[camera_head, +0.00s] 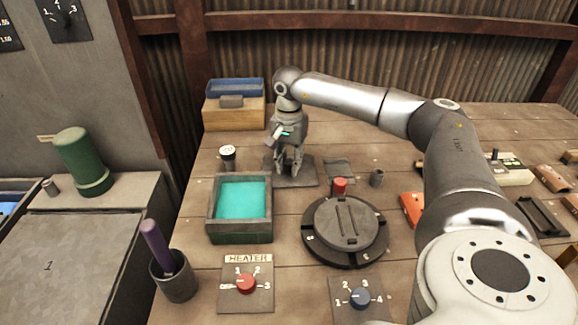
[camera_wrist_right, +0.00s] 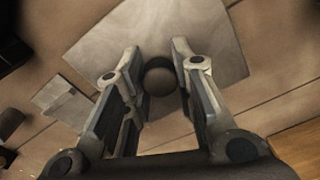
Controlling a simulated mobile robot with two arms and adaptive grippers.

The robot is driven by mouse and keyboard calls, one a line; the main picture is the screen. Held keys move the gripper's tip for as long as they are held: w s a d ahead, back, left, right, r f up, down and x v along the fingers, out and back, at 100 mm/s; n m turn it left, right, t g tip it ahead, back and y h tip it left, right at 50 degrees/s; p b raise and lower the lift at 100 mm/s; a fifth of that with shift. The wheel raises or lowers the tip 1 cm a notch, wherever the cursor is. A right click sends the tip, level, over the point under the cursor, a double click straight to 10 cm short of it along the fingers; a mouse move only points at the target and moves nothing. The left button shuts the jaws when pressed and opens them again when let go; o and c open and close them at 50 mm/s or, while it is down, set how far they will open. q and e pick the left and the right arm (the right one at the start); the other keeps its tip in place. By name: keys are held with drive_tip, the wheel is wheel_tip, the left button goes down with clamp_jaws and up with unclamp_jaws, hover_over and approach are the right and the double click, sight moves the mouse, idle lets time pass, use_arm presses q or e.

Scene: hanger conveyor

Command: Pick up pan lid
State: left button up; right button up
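The pan lid (camera_head: 305,180) is a flat grey square plate lying on the wooden table behind the square pan (camera_head: 240,236), which holds teal liquid. In the right wrist view the lid (camera_wrist_right: 215,45) shows as a pale plate with a round dark knob (camera_wrist_right: 160,82). My right gripper (camera_head: 289,170) points down over the lid. In the right wrist view its open fingers (camera_wrist_right: 157,75) stand on either side of the knob, with a small gap visible at the left. I cannot tell whether the fingertips reach down to the plate. My left gripper is not in view.
A round dark device (camera_head: 345,222) with a red knob stands right of the pan. A small jar (camera_head: 228,156) stands left of the lid. A wooden box (camera_head: 234,112) is behind.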

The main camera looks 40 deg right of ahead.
drive_tip(key=shift+c, duration=1.3)
drive_tip(key=shift+r, duration=0.1)
